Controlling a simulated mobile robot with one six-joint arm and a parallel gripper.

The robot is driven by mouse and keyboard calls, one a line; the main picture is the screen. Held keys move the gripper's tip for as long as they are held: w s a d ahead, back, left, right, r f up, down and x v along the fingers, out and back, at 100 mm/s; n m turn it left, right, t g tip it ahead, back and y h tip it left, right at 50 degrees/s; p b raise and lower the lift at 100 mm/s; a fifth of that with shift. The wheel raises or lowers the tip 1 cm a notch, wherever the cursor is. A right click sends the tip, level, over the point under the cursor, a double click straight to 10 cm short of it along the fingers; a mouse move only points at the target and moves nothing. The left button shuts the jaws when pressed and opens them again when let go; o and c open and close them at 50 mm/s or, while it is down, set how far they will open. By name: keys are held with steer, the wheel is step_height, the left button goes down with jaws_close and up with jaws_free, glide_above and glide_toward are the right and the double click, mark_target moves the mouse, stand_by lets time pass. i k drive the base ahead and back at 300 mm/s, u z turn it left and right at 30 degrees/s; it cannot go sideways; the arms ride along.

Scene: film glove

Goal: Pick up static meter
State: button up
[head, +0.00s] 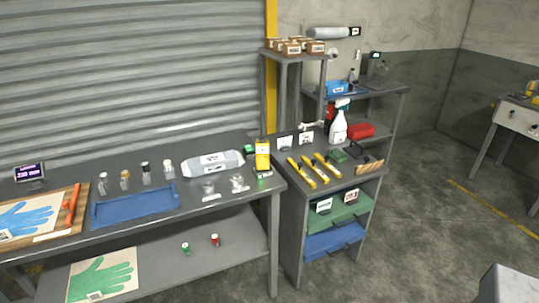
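A yellow handheld device (262,154) with a dark lower part looks like the static meter. It stands near the right end of the long grey workbench (230,222), to the right of a grey-and-white wrapped pack (213,164). Its label is too small to read. A small dark unit with a lit purple display (29,171) stands at the bench's far left.
Small bottles (146,173), a blue tray (134,205) and clear small items (238,183) share the bench. A grey cabinet (293,225) adjoins on the right, with yellow tools (301,172) and a spray bottle (338,126). Open floor (425,220) lies at right.

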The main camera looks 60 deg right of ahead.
mark_target(262, 146)
steer(key=z, duration=4.5)
steer(key=i, duration=0.1)
steer(key=u, duration=2.85)
steer(key=i, duration=0.6)
steer(key=z, duration=0.1)
steer(key=k, duration=0.6)
steer(key=u, duration=0.1)
